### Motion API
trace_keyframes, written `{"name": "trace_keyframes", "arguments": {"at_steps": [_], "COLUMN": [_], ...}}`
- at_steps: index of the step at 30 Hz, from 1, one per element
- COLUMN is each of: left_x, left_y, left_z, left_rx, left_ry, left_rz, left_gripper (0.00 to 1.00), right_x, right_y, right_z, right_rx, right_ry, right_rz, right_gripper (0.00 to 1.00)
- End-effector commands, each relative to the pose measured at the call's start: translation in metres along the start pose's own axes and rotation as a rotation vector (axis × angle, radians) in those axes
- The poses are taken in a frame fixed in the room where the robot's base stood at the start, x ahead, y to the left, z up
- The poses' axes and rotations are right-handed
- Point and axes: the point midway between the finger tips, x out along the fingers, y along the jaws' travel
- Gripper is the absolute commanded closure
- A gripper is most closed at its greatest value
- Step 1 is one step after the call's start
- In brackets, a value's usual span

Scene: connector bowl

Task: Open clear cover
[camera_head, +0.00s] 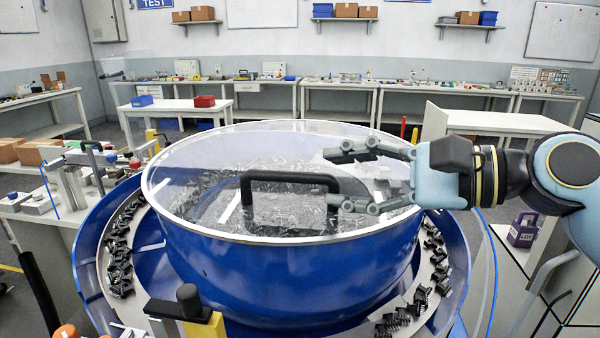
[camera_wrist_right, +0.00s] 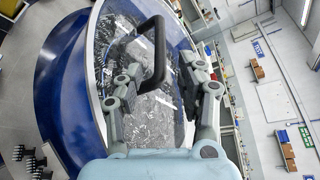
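The clear cover (camera_head: 215,180) lies flat on top of the blue bowl (camera_head: 270,275), its light rim resting around the bowl's edge. A black handle (camera_head: 290,178) stands up from the cover's middle; it also shows in the right wrist view (camera_wrist_right: 159,50). My right gripper (camera_head: 335,179) comes in from the right with its fingers spread wide, just right of the handle. In the right wrist view the gripper (camera_wrist_right: 158,80) is open with the handle ahead of and between its fingertips; whether they touch it I cannot tell. Small connectors show blurred through the cover. My left gripper is not in view.
A track around the bowl carries several black connectors (camera_head: 118,255). A black-topped yellow post (camera_head: 200,315) stands at the front. A purple caddy (camera_head: 523,230) sits on the right-hand table. Benches line the back wall.

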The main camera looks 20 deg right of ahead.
Motion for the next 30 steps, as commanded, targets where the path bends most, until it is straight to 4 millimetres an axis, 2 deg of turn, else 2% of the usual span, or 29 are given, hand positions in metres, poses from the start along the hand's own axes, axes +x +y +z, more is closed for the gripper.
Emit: {"name": "trace_keyframes", "arguments": {"at_steps": [6,12,17,24,30], "left_x": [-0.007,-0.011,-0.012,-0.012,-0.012], "left_y": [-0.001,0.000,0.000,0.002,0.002], "left_z": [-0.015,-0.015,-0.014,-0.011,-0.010], "left_rx": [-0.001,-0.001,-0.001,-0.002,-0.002], "left_ry": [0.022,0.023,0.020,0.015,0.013], "left_rz": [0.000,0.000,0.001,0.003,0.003], "left_gripper": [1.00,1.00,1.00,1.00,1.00], "right_x": [0.035,0.058,0.066,0.066,0.066], "right_y": [-0.002,-0.002,0.000,0.000,0.000], "right_z": [0.003,0.002,0.001,0.001,0.001], "right_rx": [0.005,0.002,0.001,0.000,0.000], "right_ry": [-0.004,-0.002,-0.003,-0.002,-0.002], "right_rz": [-0.003,-0.001,0.002,0.002,0.002], "right_gripper": [0.62,0.62,0.62,0.62,0.87]}}
